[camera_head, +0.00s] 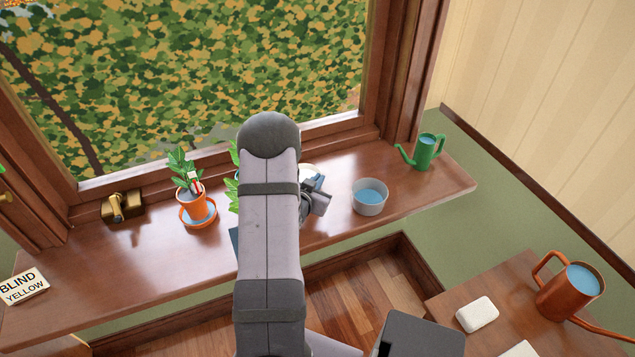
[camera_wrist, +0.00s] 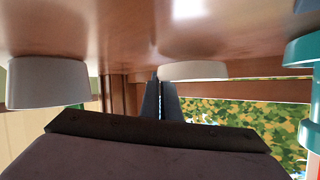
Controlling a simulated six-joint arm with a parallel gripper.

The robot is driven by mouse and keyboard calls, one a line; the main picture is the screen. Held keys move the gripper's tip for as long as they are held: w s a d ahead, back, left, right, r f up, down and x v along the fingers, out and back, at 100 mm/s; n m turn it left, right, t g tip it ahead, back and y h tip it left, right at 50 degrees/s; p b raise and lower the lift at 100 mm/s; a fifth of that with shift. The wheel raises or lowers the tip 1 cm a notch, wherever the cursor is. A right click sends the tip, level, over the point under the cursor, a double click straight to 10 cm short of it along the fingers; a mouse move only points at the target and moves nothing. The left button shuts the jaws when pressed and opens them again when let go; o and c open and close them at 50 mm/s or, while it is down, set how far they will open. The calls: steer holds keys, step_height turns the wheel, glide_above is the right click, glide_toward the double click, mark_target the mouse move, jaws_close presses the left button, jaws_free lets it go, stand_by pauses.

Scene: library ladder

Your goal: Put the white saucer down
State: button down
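The white saucer (camera_head: 309,169) is mostly hidden behind my arm in the head view, over the wooden window sill. In the wrist view, which sees the sill upside down, the saucer (camera_wrist: 200,71) is level and very close to the sill; I cannot tell whether it touches. My gripper (camera_wrist: 162,80) has its two dark fingers close together at the saucer's left edge, and they look shut on its rim. In the head view my gripper (camera_head: 318,195) is partly hidden by my arm.
A pale bowl of water (camera_head: 369,197) stands right of my gripper, with a green watering can (camera_head: 426,152) beyond. An orange plant pot (camera_head: 196,208), brass object (camera_head: 122,206) and sign (camera_head: 24,286) are left. A teal pot (camera_wrist: 305,85) edges the wrist view. Sill between the bowl and can is bare.

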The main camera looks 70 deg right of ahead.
steer(key=shift+f, duration=0.45)
steer(key=shift+f, duration=0.15)
steer(key=c, duration=2)
jaws_free()
steer(key=shift+r, duration=0.2)
steer(key=shift+a, duration=0.3)
steer(key=b+v, duration=0.1)
steer(key=v, duration=1)
steer(key=shift+a+r+b, duration=0.15)
steer(key=shift+a+b, duration=0.1)
steer(key=shift+b, duration=0.05)
